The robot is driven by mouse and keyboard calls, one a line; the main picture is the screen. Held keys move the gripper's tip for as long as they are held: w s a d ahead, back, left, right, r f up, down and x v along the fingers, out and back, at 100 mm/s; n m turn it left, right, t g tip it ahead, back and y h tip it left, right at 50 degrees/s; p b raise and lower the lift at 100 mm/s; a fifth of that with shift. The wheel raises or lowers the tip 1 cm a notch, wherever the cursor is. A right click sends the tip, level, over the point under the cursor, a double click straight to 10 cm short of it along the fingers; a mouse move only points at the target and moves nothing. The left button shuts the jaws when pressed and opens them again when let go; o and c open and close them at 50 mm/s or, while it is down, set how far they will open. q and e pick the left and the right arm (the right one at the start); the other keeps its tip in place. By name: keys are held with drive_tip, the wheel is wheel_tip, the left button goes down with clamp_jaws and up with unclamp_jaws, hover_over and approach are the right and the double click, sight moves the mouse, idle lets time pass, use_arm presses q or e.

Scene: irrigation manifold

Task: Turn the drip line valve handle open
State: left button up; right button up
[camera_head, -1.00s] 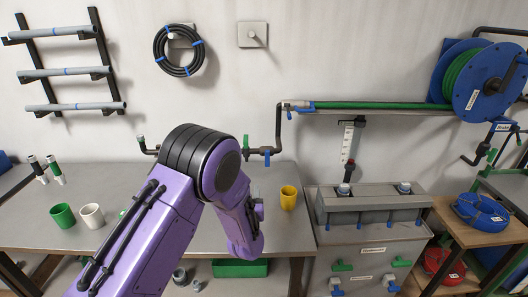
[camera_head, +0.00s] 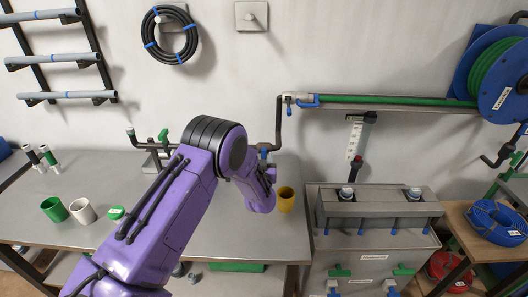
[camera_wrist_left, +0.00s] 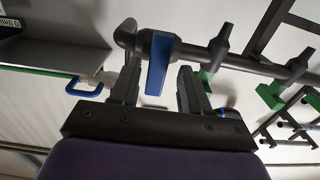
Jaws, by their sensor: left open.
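A dark manifold pipe with valves runs along the back of the bench, mostly hidden behind my left arm in the head view. A blue valve handle (camera_head: 264,147) shows just above my left gripper (camera_head: 269,174). In the left wrist view, the blue handle (camera_wrist_left: 158,65) hangs down from the pipe (camera_wrist_left: 255,66), between the open fingers of my left gripper (camera_wrist_left: 157,86). I cannot tell whether the fingers touch it. Green handles (camera_wrist_left: 270,95) sit farther along the pipe. No label shows which valve feeds the drip line. My right gripper is out of view.
A yellow cup (camera_head: 287,200) stands on the bench close to my left gripper. Green (camera_head: 54,209) and white (camera_head: 82,210) cups stand at left. A grey tank unit (camera_head: 375,210) stands right of the bench. A green hose (camera_head: 395,101) runs along the wall.

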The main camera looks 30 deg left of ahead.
use_arm(q)
drive_tip(key=shift+x, duration=1.1)
drive_tip(key=shift+d, duration=0.3)
clamp_jaws()
